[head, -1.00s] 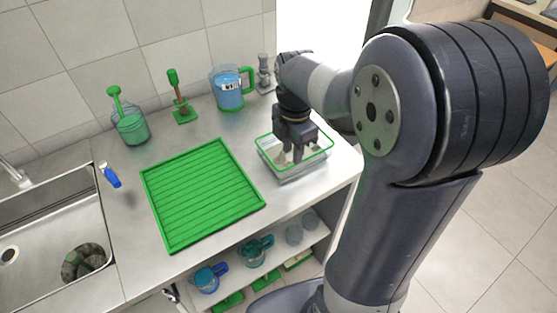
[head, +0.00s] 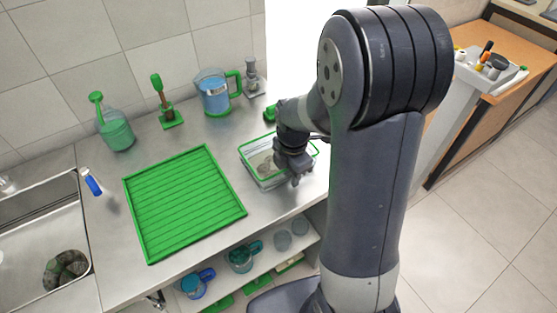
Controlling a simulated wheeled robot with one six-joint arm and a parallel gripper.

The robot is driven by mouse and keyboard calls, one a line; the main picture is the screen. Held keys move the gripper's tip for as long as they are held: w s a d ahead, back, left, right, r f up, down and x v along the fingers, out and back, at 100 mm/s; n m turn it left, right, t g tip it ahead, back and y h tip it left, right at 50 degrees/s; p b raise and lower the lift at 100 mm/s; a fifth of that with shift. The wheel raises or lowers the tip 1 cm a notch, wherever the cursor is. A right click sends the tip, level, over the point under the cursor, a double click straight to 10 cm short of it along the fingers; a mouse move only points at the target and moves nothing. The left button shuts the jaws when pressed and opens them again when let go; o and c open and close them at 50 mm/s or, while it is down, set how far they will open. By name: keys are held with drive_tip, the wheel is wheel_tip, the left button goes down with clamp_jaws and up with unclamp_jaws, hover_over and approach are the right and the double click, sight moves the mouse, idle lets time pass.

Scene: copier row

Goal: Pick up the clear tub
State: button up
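The clear tub (head: 259,174) has a green rim and stands on the steel counter, right of the green ribbed tray (head: 185,203). Something pale shows through its walls, too unclear to name. My gripper (head: 297,180) is at the tub's right front side, pointing down, and hides that part of the rim and wall. The fingers are small and dark here; I cannot tell whether they are open, or whether they touch the tub.
A blue-filled jug (head: 214,95), a green brush on a stand (head: 165,105) and a green bottle (head: 115,130) stand along the wall. A sink (head: 35,235) is at left. Mugs (head: 195,284) sit on the shelf below. A small green thing (head: 269,114) is behind the tub.

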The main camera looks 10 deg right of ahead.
drive_tip(key=shift+c, duration=0.4)
clamp_jaws()
drive_tip(key=shift+r, duration=0.15)
drive_tip(key=shift+r, duration=4.9)
